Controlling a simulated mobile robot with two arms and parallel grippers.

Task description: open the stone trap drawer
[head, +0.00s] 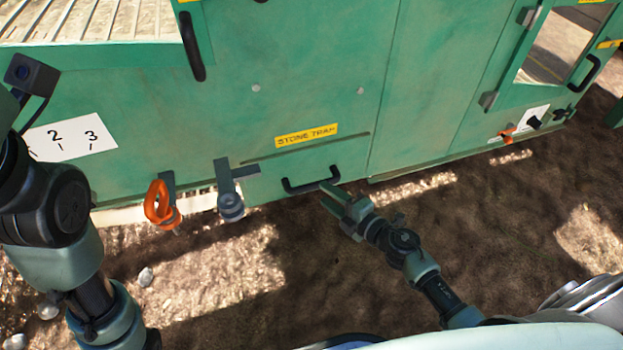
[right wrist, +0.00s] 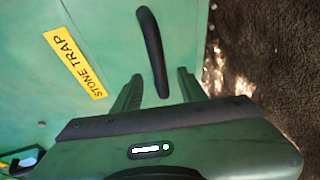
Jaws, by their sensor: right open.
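The stone trap drawer (head: 265,178) is a green panel low on the green machine, below a yellow STONE TRAP label (head: 306,136). Its black bar handle (head: 300,187) shows on the front and looks shut flush with the machine. My right gripper (head: 331,196) is open at the right end of the handle. In the right wrist view the handle (right wrist: 152,50) reaches between the two open fingers (right wrist: 158,88); I cannot tell if they touch it. My left arm is at the left edge, and its gripper does not show.
An orange-handled latch (head: 160,203) and a grey bracket (head: 229,190) hang left of the drawer. Another black handle (head: 192,47) is higher up. Brown soil (head: 230,310) with pale stones (head: 146,277) lies below, open in front of the machine.

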